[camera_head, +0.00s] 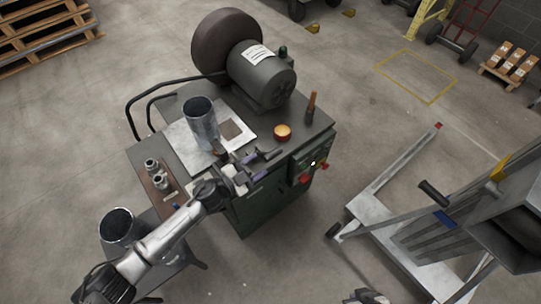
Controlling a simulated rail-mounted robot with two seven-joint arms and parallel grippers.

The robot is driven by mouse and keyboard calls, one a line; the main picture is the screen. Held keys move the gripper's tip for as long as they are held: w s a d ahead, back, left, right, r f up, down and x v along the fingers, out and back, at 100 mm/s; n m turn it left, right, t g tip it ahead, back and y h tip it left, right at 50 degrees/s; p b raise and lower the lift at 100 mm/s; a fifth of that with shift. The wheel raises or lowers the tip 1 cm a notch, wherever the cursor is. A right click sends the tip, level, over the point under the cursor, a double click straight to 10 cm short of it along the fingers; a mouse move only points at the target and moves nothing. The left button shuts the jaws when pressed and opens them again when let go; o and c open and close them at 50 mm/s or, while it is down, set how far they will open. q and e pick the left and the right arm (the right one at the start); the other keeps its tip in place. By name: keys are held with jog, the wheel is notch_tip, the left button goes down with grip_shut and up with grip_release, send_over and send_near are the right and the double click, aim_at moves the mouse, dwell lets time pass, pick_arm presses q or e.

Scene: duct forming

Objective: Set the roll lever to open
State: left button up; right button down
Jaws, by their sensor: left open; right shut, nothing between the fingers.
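My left gripper (250,162) reaches in from the lower left and is open over the front edge of the green machine (262,205). Its fingers are close to dark fittings on the machine top; I cannot tell whether they touch. A brown upright handle (311,105) stands at the right side of the machine top, apart from the gripper. It may be the roll lever; its setting cannot be read. A grey metal cylinder (201,122) stands behind the gripper. A small part of my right gripper (368,297) shows at the bottom edge, shut and empty, away from the machine.
A grey motor (262,75) with a large dark wheel (222,38) stands at the back. An orange-topped round item (282,132) lies on the machine top. Red and yellow controls (305,179) are on the front. A lift cart (410,240) stands right. Floor between is clear.

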aim_at(271, 155)
pick_arm(q)
jog(key=shift+b+x, duration=0.35)
jog(key=shift+x, duration=2.65)
jog(key=shift+c, duration=0.4)
grip_shut()
